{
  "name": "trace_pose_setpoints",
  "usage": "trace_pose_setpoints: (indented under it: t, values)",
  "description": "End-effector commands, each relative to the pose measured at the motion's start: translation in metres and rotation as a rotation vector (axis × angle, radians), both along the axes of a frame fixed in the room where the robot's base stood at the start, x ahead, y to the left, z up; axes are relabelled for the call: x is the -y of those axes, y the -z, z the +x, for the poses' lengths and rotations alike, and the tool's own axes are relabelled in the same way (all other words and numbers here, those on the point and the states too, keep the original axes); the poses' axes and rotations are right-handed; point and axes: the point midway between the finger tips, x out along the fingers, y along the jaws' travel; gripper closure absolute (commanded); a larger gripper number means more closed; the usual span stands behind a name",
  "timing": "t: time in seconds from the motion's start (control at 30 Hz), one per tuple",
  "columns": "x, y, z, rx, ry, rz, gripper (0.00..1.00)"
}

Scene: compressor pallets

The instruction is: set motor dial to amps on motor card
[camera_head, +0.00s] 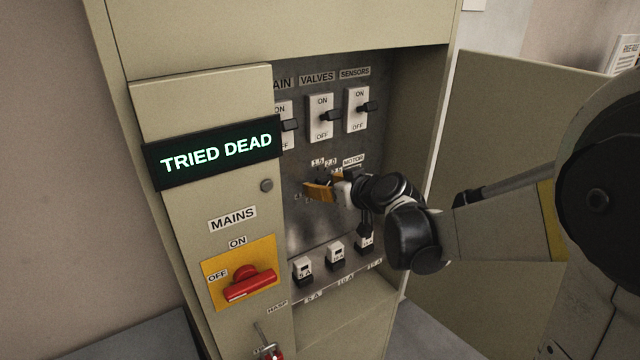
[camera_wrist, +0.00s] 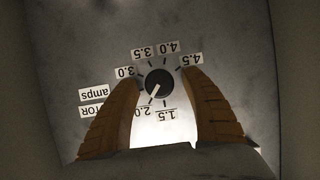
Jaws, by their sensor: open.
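The motor dial (camera_wrist: 158,83) is a dark round knob with a white pointer on the grey panel. In the wrist view its labels are upside down, and the pointer aims down-left towards 2.0. Labels 1.5, 3.0, 3.5, 4.0 and 4.5 also show; any label behind the left finger is hidden. My gripper (camera_wrist: 160,88) is open, its orange fingers on either side of the dial; I cannot tell if they touch it. In the head view my gripper (camera_head: 322,184) is at the panel and largely hides the dial. I see no readable motor card.
Switches (camera_head: 321,117) sit above the dial and small breakers (camera_head: 336,253) below. The cabinet's left front carries a "TRIED DEAD" display (camera_head: 215,151) and red mains handle (camera_head: 250,285). The open door (camera_head: 530,110) stands at the right. Partly cropped paper (camera_head: 626,53) hangs at the far right.

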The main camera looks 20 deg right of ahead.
Motion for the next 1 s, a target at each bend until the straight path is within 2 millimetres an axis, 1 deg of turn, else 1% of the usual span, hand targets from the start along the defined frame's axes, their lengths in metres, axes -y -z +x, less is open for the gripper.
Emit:
trace_pose_setpoints:
  t: [0.13, 0.17, 0.2, 0.27, 0.3, 0.33, 0.67, 0.87, 1.0]
  values:
    - [0.0, -0.0004, -0.0001, 0.0, 0.0, 0.0, 0.45]
    - [0.0001, -0.0004, -0.0002, 0.0, 0.0, 0.0, 0.46]
    - [0.0001, -0.0004, -0.0002, 0.0, 0.0, 0.0, 0.59]
    - [0.0001, -0.0004, -0.0002, 0.0, 0.0, 0.0, 0.77]
    - [0.0001, -0.0004, -0.0001, 0.0, 0.0, 0.0, 0.89]
    - [0.0001, -0.0004, -0.0002, 0.0, 0.0, 0.0, 0.98]
    - [0.0005, -0.0003, 0.0, -0.008, 0.0, 0.028, 0.99]
    - [0.0018, 0.0001, 0.0003, -0.039, 0.002, 0.119, 0.99]
    - [0.0023, 0.0004, 0.0006, -0.071, 0.002, 0.223, 0.99]
